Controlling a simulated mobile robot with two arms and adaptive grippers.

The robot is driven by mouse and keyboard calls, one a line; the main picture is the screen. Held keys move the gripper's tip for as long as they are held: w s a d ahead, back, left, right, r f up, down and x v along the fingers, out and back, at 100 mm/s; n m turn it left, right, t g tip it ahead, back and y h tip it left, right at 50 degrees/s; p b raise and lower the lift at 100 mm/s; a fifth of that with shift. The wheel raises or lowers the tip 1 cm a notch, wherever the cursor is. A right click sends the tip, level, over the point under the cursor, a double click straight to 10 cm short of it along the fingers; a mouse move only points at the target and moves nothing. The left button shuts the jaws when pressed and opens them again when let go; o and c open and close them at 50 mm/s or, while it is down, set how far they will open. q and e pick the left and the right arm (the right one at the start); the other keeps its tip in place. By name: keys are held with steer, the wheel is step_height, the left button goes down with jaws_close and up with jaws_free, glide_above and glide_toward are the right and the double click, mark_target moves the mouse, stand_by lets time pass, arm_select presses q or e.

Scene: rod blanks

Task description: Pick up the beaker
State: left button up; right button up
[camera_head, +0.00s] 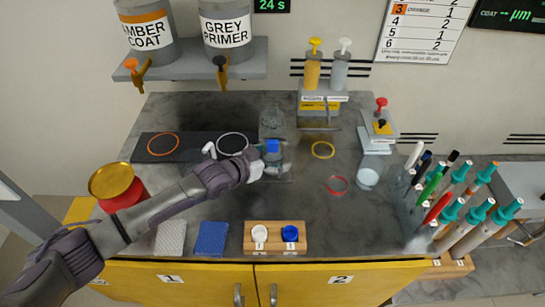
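A second pale, see-through cup (368,178) stands to the right, beside the red ring. My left gripper (273,160) reaches in from the left over the middle of the worktop, just in front of the clear vessel in the picture. A small blue patch shows at its tip; I cannot tell whether it is part of the gripper. The fingers are small and blurred, so whether they are open or touching anything is unclear. My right gripper is out of view.
Orange, white and yellow rings (323,150) mark the worktop. A red tin with a gold top (115,185) stands left. A wooden block (275,250) with white and blue caps is in front. Pens and teal-topped tubes (473,213) crowd the right.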

arm_select(q)
steer(key=c, duration=1.2)
steer(key=shift+c, duration=0.2)
